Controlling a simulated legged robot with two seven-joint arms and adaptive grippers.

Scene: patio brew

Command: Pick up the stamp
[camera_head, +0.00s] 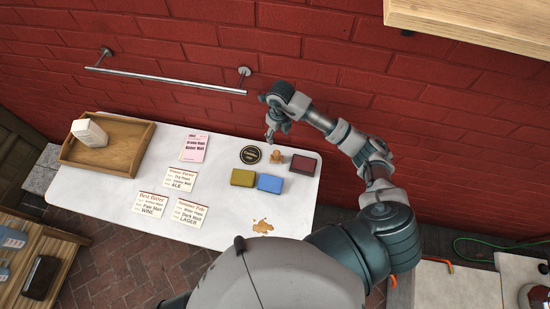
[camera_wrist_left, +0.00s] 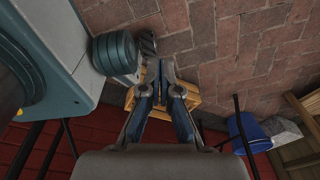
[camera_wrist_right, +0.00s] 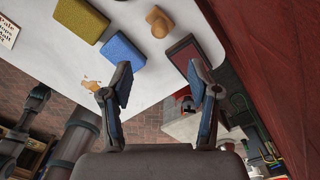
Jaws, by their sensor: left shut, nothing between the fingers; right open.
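The stamp (camera_head: 277,157) is a small tan wooden piece with a rounded handle, standing on the white table between a round black sign and a dark red pad (camera_head: 303,165). In the right wrist view the stamp (camera_wrist_right: 158,22) shows near the top edge, beyond the fingertips. My right gripper (camera_head: 270,134) hangs at the table's back edge, near the stamp and apart from it. In the right wrist view its fingers (camera_wrist_right: 160,68) are spread, with nothing between them. My left gripper (camera_wrist_left: 161,66) is shut and empty in its wrist view, away from the table; the head view does not show it.
A yellow block (camera_head: 243,177) and a blue block (camera_head: 269,183) sit just in front of the stamp. A wooden tray (camera_head: 104,165) with a white item stands at the left. Several paper labels (camera_head: 182,181) lie mid-table. The red brick wall (camera_head: 200,65) rises behind.

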